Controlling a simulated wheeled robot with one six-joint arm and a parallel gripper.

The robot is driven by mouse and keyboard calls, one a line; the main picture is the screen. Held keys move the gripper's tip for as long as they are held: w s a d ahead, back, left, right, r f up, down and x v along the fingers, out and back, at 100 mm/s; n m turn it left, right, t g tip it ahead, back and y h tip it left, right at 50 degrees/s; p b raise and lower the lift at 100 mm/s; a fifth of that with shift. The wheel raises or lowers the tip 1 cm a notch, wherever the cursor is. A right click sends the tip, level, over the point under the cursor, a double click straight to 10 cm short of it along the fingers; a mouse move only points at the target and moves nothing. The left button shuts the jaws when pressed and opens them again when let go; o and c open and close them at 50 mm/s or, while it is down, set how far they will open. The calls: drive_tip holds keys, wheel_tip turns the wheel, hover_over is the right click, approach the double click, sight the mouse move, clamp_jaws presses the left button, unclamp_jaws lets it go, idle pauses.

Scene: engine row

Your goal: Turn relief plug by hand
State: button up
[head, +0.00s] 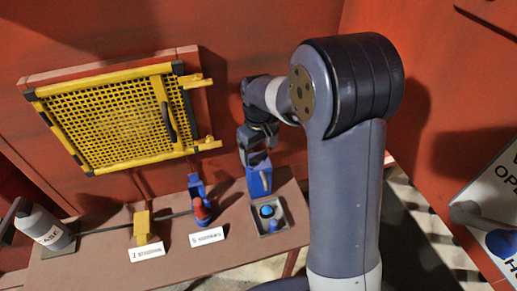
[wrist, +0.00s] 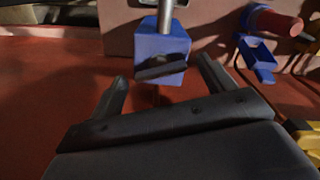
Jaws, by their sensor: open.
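No label that I can read names the relief plug. A blue block (wrist: 148,43) with a dark cross bar (wrist: 162,68) on its face and a grey metal cylinder (wrist: 174,20) stands ahead of my gripper (wrist: 163,86) in the wrist view. My gripper's two dark fingers are spread wide, on either side of the bar, with nothing between them that I can see held. Whether they reach the bar's depth I cannot tell. In the head view the blue block (head: 262,183) is just below my gripper, at the shelf's back edge.
A square tray (head: 285,226) with a blue ball-like part sits in front of the block. To its left are a red knob (head: 201,211), a yellow block (head: 143,225) and a grey can (head: 45,228). A yellow mesh guard (head: 110,120) is on the wall.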

sight(258, 154)
drive_tip(key=shift+f, duration=0.1)
drive_tip(key=shift+c, duration=0.6)
drive_tip(key=c, duration=0.9)
drive_tip(key=shift+o, duration=0.2)
drive_tip(key=shift+m+b, duration=0.35)
drive_tip(key=shift+m, duration=2.05)
drive_tip(key=o, duration=1)
wheel_tip(258, 154, up, 11)
drive_tip(key=shift+f+b, duration=0.1)
drive_tip(key=shift+b, duration=0.45)
drive_tip(key=shift+f, duration=0.1)
